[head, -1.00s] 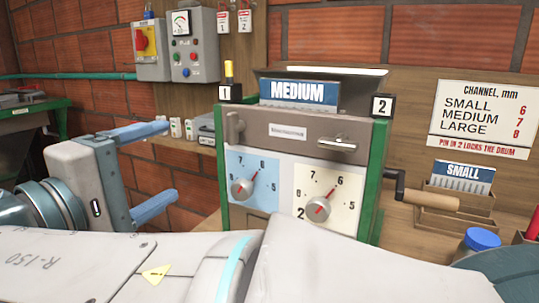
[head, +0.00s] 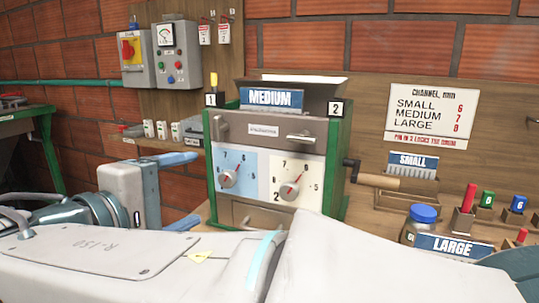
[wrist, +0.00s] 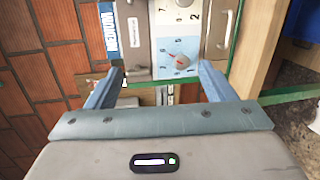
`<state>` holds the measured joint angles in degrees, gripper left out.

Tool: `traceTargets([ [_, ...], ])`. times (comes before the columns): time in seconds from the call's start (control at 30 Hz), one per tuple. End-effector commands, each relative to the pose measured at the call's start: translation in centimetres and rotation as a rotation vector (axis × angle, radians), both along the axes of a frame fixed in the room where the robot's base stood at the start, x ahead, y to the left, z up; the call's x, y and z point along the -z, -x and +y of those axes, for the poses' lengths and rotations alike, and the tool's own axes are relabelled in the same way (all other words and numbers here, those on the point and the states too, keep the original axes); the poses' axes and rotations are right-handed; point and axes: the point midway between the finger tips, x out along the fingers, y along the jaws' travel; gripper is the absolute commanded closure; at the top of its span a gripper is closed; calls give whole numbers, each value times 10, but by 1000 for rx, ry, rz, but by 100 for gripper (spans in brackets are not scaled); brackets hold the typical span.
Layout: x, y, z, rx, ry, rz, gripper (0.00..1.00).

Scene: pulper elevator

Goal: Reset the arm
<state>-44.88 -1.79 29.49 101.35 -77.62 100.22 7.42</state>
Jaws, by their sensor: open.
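My gripper (head: 198,187) is open and empty in the head view, at the left of the pulper (head: 316,130). Its two blue fingers point right, towards the pulper's left side. In the wrist view my gripper (wrist: 161,70) shows its fingers spread apart, with the pulper's front and a dial (wrist: 178,59) beyond them. I cannot tell the exact gap to the pulper. My arm stretches across the bottom of the head view and hides the pulper's lower part.
A MEDIUM plate (head: 276,98) sits on the pulper. A yellow-topped pin (head: 213,80) stands at block 1. A crank (head: 372,178) juts out right. A SMALL plate (head: 418,163), blue-lidded jar (head: 421,222) and LARGE plate (head: 455,245) stand at right. Control boxes (head: 170,55) hang back left.

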Motion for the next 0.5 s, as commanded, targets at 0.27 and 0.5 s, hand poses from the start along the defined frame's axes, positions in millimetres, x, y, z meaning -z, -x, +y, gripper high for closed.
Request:
traceTargets([
  [0.27,25,-33,-83,154,-77,240,24],
  [0.5,70,-24,-195,401,-410,528,24],
])
